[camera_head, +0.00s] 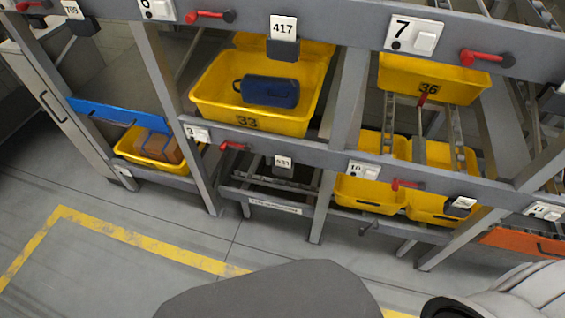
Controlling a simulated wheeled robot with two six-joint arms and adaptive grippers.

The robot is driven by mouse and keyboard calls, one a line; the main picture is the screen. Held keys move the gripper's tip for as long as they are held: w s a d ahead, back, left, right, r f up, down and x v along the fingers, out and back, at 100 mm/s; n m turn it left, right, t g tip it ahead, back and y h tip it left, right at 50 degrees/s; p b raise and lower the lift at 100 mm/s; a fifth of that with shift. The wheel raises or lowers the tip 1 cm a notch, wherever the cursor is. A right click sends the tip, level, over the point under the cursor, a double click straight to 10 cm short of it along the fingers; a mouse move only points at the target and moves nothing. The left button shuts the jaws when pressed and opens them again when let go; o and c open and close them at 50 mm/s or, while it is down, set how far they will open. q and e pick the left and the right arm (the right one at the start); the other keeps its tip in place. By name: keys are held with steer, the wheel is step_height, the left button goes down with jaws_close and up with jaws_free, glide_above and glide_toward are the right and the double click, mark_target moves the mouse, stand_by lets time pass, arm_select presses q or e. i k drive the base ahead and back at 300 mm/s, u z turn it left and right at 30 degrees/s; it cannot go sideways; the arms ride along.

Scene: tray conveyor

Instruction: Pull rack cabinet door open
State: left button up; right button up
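Whether this panel is the door named in the task, I cannot tell. Neither of my grippers is in view. A light grey part at the bottom right looks like a piece of my own arm, and no gripper touches the cabinet or the rack.
A grey rack (255,60) with yellow bins fills the upper picture. Bin 33 (210,112) holds a dark blue case (270,91). A lower-left bin (130,151) holds a brown box (158,147). Red levers (210,15) stick out. The floor in front, with a yellow line (140,239), is clear.

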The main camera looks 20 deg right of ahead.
mark_target(20, 64)
steer(key=u, duration=0.4)
steer(key=k, duration=0.5)
steer(key=u, duration=0.9)
steer(key=k, duration=0.75)
steer(key=u, duration=0.8)
steer(key=i, duration=2.9)
steer(key=z, duration=0.9)
steer(key=i, duration=0.85)
steer(key=z, duration=1.65)
steer(key=i, duration=0.75)
steer(key=z, duration=0.65)
